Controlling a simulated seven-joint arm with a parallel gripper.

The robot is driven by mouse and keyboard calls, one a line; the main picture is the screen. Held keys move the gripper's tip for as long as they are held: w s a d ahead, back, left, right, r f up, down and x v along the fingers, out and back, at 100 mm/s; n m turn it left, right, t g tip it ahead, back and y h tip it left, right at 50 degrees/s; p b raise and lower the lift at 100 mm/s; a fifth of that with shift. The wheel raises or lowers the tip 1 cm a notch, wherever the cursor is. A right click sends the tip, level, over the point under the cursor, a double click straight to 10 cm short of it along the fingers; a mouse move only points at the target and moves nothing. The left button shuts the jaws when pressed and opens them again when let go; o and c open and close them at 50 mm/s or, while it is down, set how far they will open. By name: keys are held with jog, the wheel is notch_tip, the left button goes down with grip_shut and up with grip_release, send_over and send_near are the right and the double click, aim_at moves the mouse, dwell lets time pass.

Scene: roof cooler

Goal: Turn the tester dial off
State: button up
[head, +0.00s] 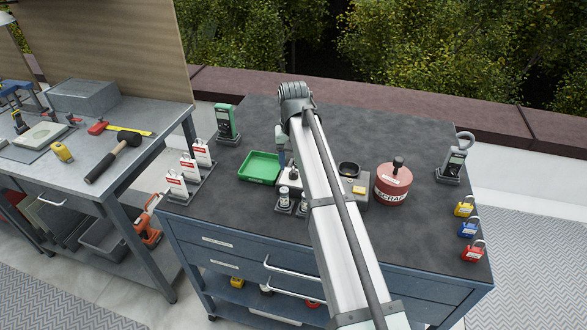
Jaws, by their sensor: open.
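A green handheld meter (227,120) with a dark face stands upright in a holder at the back left of the dark cabinet top. A grey clamp meter (455,163) stands in a holder at the right. I cannot tell which is the tester, and neither dial's setting can be read. My arm reaches over the middle of the top and bends down at its far end. Part of my gripper (282,154) shows left of the arm link, beside the green tray and apart from both meters. Its fingertips are mostly hidden, and I see nothing held.
Red-and-white tags (177,183) fill a left rack. Several padlocks (470,229) line the right edge. The back of the cabinet top is clear.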

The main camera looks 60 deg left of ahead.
aim_at(294, 170)
jog(key=shift+f, duration=1.6)
jog(key=c, duration=1.1)
